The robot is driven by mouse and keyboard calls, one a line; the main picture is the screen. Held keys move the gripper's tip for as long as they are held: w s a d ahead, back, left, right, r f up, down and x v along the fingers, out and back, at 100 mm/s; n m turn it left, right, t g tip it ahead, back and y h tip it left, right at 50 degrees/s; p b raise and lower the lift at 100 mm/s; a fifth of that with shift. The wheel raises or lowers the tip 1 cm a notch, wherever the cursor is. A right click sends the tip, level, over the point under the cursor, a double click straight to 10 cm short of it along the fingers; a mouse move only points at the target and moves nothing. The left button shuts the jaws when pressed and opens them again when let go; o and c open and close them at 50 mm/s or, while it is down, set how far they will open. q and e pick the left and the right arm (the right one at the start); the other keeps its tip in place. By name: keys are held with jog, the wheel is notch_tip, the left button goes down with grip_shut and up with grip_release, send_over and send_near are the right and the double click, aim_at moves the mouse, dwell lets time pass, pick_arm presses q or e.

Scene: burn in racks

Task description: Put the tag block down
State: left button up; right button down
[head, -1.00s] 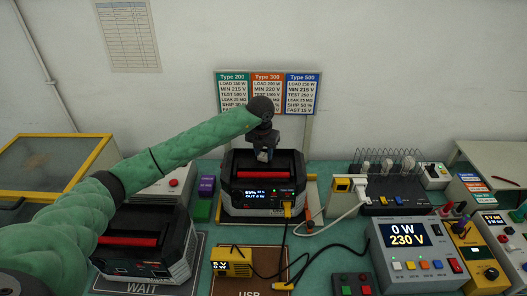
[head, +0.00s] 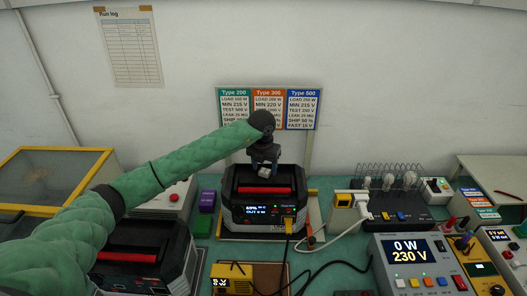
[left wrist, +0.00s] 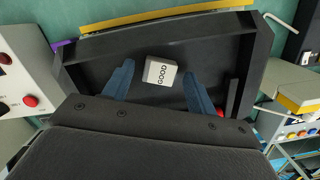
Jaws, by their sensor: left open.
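The tag block (left wrist: 160,72) is a small white block marked GOOD. In the left wrist view it rests on the dark top of the black power station (left wrist: 115,45), which has a red bar. My left gripper (left wrist: 158,85) is open, with one blue finger on each side of the block and a gap to both. In the head view my left gripper (head: 264,164) is just above the station (head: 240,208), and the block (head: 265,173) shows pale between its fingertips. My right gripper is not in view.
A second black station (head: 150,250) stands at front left. A yellow meter (head: 232,278) is in front of the first station. Black and white cables run to the right. A load meter reading 230 V (head: 408,255) and a lamp board (head: 395,205) fill the right side.

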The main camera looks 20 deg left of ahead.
aim_at(264, 172)
pick_arm(q)
jog(key=r, duration=0.1)
jog(key=r+b, duration=0.1)
jog(key=r, duration=0.1)
jog(key=r+b, duration=0.1)
jog(key=r, duration=0.1)
jog(key=shift+s, duration=0.3)
notch_tip(264, 172, up, 6)
jog(key=b, duration=0.2)
jog(key=shift+s, duration=0.4)
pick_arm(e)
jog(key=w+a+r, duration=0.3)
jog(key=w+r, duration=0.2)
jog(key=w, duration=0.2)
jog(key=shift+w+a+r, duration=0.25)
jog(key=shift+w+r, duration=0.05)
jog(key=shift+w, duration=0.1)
pick_arm(q)
jog(key=shift+r, duration=0.15)
